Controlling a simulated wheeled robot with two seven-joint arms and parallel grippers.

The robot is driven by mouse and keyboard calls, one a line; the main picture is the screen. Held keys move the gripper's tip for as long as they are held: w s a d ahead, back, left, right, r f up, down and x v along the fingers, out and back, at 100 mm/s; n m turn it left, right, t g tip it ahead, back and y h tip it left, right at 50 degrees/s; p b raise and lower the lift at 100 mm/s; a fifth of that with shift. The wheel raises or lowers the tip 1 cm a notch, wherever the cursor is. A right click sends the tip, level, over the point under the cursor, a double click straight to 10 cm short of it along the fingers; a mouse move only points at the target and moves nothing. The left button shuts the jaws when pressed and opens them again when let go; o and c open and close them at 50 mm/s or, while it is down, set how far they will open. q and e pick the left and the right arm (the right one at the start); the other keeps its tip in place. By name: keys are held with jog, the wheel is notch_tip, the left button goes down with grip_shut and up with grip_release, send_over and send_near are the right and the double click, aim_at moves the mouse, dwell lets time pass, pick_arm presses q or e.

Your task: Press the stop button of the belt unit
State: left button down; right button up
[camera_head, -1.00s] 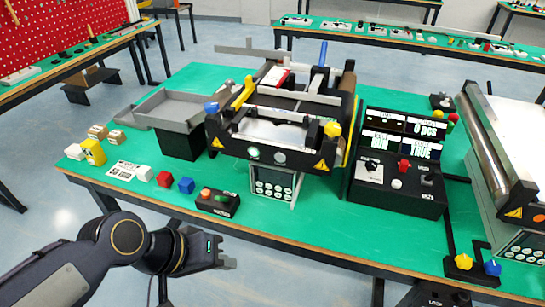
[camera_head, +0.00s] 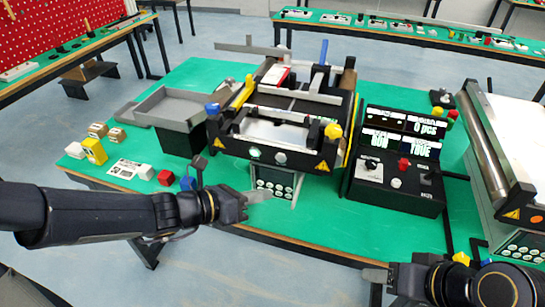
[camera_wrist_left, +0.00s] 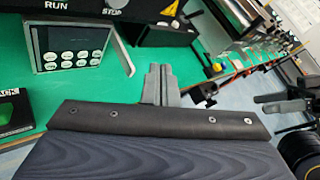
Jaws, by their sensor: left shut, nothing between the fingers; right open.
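The belt unit (camera_head: 275,130) stands mid-table in the head view. Its front bears a lit green button (camera_head: 254,152) and a grey round button (camera_head: 280,158). In the left wrist view the labels RUN and STOP (camera_wrist_left: 115,11) show at the top edge; the buttons themselves are cut off there. My left gripper (camera_head: 262,196) is shut and empty, in front of and below these buttons, near the keypad panel (camera_head: 275,181). Its closed fingers also show in the left wrist view (camera_wrist_left: 159,82). My right gripper (camera_head: 376,276) is open and empty at the table's front edge.
A black control box (camera_head: 395,200) with displays, a red button and knobs stands right of the belt unit. A second conveyor (camera_head: 500,160) is at far right. A grey tray (camera_head: 185,105), small blocks and a yellow block (camera_head: 94,151) lie left.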

aim_at(281, 158)
pick_arm(q)
jog(key=w+d+p, duration=0.1)
jog(key=w+d, duration=0.1)
jog(key=w, duration=0.6)
jog(key=shift+w+d, duration=0.15)
jog(key=shift+d, duration=0.25)
jog(key=shift+w+p, duration=0.1)
jog(key=shift+p, duration=0.2)
dwell(1.7)
jog(key=shift+w+d, duration=0.1)
jog(key=shift+w, duration=0.2)
jog(key=shift+w+d, duration=0.15)
jog(key=shift+w, duration=0.25)
dwell(0.6)
jog(key=shift+s, duration=0.15)
jog(key=shift+s+a, duration=0.25)
jog(key=shift+s, duration=0.4)
